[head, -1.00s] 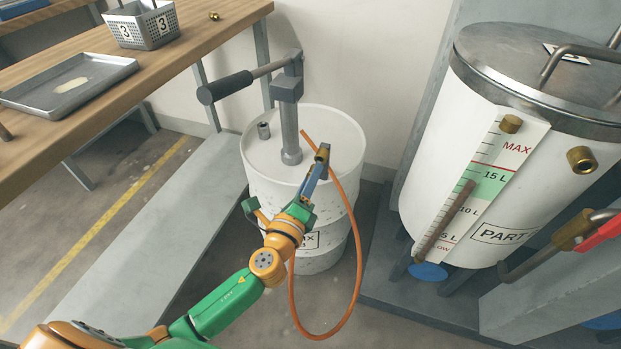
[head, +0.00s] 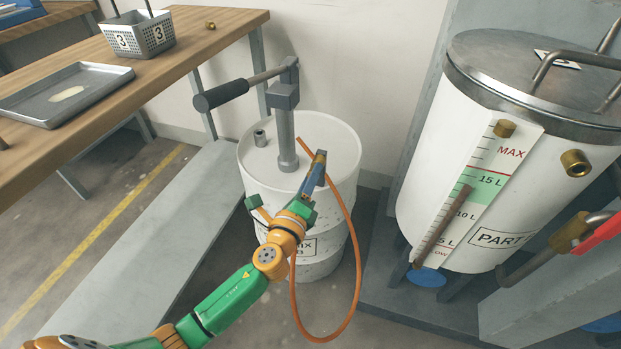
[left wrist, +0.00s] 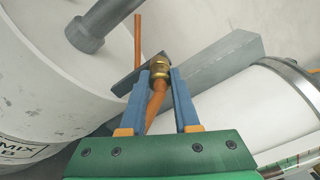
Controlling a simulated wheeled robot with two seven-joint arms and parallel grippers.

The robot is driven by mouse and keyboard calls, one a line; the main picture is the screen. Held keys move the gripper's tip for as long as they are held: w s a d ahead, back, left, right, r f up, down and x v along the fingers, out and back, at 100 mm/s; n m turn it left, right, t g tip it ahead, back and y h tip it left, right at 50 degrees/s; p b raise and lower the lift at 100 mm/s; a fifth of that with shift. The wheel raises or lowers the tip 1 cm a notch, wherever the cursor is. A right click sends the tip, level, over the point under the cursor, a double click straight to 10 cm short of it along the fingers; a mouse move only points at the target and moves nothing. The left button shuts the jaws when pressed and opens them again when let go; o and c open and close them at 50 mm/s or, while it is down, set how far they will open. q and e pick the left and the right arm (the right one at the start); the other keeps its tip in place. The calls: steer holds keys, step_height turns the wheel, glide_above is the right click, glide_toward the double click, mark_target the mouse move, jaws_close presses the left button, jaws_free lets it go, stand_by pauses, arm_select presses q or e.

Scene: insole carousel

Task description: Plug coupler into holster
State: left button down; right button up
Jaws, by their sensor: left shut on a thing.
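My left gripper (head: 318,166) is shut on the brass coupler (head: 320,157) at the end of an orange hose (head: 353,250). It holds the coupler over the right side of the white drum's lid (head: 325,130). In the left wrist view the brass coupler (left wrist: 158,65) sits between the blue fingertips, with the hose running back between the fingers. My right gripper is out of view.
The hand pump (head: 285,120) with its black-gripped lever stands on the drum. A white tank (head: 425,180) with a level gauge and brass port (head: 575,163) stands at right. A wooden bench (head: 190,55) with a tray and basket is at left.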

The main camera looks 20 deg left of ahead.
arm_select(q)
steer(key=c, duration=0.6)
jaws_free()
steer(key=shift+w, duration=0.1)
steer(key=shift+o, duration=0.2)
steer(key=s, duration=0.7)
steer(key=shift+s+a, duration=0.1)
